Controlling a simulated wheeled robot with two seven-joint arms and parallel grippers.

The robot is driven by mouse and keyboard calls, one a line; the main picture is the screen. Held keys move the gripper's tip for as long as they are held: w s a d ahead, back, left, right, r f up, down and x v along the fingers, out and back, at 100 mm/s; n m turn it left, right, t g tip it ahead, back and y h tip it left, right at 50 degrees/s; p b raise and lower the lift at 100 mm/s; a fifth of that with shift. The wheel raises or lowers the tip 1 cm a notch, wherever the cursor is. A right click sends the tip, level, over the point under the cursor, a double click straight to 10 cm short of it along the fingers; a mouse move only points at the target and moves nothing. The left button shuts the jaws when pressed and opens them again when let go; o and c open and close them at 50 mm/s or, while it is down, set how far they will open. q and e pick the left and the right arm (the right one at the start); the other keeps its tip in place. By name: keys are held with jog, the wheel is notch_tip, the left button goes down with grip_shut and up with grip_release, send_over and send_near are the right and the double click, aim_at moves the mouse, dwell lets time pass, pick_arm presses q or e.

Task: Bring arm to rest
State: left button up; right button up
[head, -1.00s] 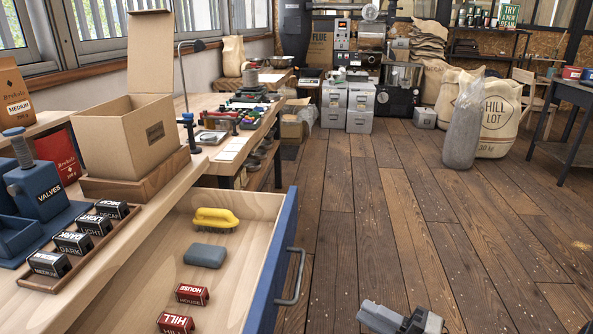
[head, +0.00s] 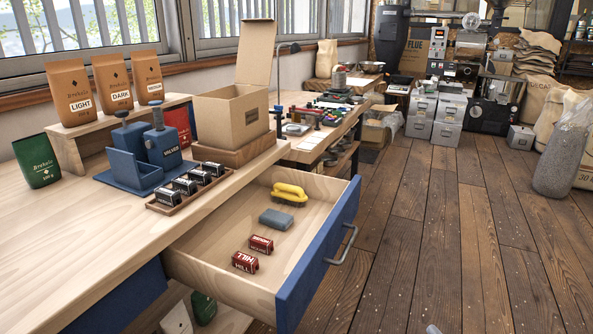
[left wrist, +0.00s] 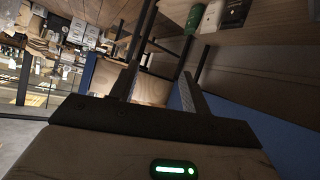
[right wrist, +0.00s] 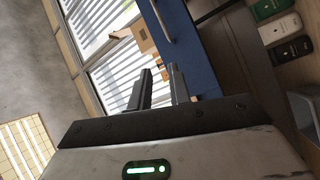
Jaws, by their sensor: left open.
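My left gripper (left wrist: 160,86) shows in the left wrist view with its fingers wide apart and nothing between them. My right gripper (right wrist: 160,78) shows in the right wrist view with a narrow gap between its fingers and nothing held. Both are clear of the objects. In the head view only a small grey tip of one of my grippers shows at the bottom edge; I cannot tell which. The open drawer (head: 208,268) has a blue front and holds a yellow brush (head: 289,192), a grey-blue block (head: 275,219) and two red labelled pieces, HOUSE (head: 261,244) and HILL (head: 245,262).
The open drawer juts out from the wooden counter (head: 70,240). On the counter stand a tray of label blocks (head: 170,205), a blue valves holder (head: 165,148), coffee bags (head: 72,95) and an open carton (head: 230,115).

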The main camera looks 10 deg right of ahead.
pick_arm(q)
jog(key=r+p, duration=0.1)
jog(key=p, duration=0.3)
jog(key=r+p, duration=0.1)
jog(key=p, duration=0.1)
jog(key=shift+w+a+r+g, duration=0.15)
jog(key=shift+a+r+g, duration=0.15)
jog(key=shift+r, duration=0.05)
pick_arm(e)
jog(key=s+a+m+g+h, duration=0.1)
jog(key=s+a+m+g, duration=0.1)
jog(key=a+m+g, duration=0.2)
jog(key=s+a+f+m+g+h, duration=0.1)
jog(key=a+m+g, duration=0.3)
jog(key=a+m, duration=0.7)
jog(key=s+a, duration=0.1)
jog(key=a, duration=0.3)
jog(key=shift+s, duration=0.3)
pick_arm(q)
jog(key=shift+y, duration=0.3)
